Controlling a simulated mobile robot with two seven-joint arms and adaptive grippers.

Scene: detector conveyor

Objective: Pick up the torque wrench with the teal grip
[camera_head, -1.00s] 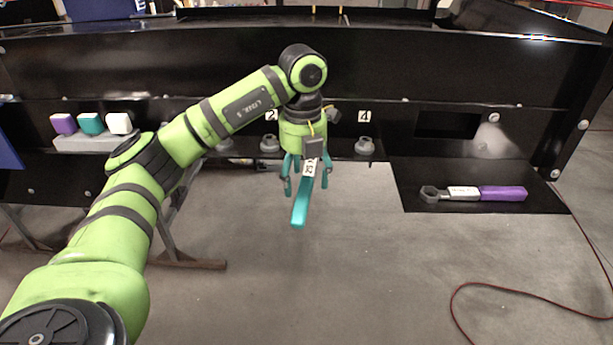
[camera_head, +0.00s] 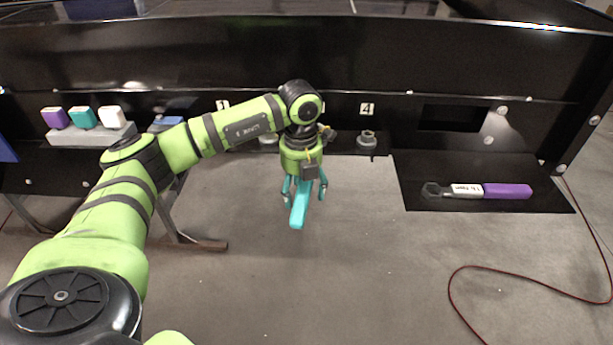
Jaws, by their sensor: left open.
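The torque wrench with the teal grip (camera_head: 299,208) shows below my left gripper, near the middle of the view. Its teal handle points down and toward me. Its upper part is hidden behind the gripper. My left gripper (camera_head: 305,191) points down with its teal-tipped fingers apart, one on each side of the handle. I see no clear contact between fingers and handle. My right gripper is out of view.
A purple-gripped wrench (camera_head: 506,191) lies on a black shelf (camera_head: 420,166) at the right. Purple, teal and white blocks (camera_head: 84,117) sit on a grey ledge at the left. A grey fitting (camera_head: 366,139) stands under label 4. A dark red cable (camera_head: 520,271) lies on the floor.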

